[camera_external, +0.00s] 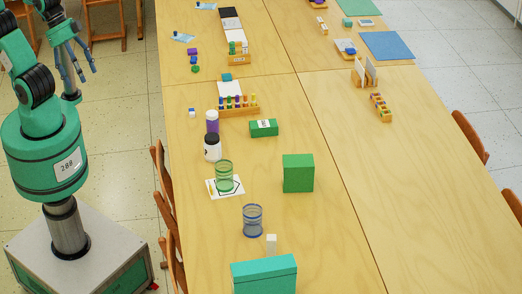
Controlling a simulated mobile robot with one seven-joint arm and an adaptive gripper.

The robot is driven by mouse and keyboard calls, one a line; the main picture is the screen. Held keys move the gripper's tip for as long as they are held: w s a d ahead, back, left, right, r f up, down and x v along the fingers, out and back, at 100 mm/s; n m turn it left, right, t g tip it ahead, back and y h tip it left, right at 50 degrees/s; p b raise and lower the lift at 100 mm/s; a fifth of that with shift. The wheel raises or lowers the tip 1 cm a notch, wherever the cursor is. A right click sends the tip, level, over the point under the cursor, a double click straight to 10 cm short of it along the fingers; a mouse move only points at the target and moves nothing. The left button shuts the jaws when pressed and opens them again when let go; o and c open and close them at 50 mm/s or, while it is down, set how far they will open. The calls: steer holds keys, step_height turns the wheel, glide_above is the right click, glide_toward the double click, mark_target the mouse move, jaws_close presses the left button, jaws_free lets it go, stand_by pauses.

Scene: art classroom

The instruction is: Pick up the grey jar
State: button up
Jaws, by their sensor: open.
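No jar in view looks plainly grey. A whitish jar with a black lid (212,149) stands upright on the long wooden table (340,230), just in front of a purple-and-white bottle (212,122). My gripper (80,82) is at the upper left, over the floor beside the table.
Near the jar are a green mesh cup (224,176) on a card, a blue mesh cup (252,220), a green cube (298,173) and a green box (263,128). A teal box (264,275) stands at the front. Chairs (163,190) line the table's left edge. The table's right half is mostly clear.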

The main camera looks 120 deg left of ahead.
steer(key=w+a+f+n+g+b, duration=0.15)
steer(key=w+a+f, duration=0.25)
steer(key=w+a, duration=0.6)
steer(key=n+g+b, duration=0.2)
steer(key=n+g, duration=0.1)
steer(key=g, duration=0.1)
glide_above(213, 136)
steer(key=shift+m, duration=0.25)
step_height(213, 136, down, 35)
steer(key=shift+r, duration=0.1)
steer(key=shift+s+f, duration=0.1)
steer(key=shift+f, duration=0.1)
steer(key=shift+f+b, duration=0.8)
steer(key=shift+f, duration=3.5)
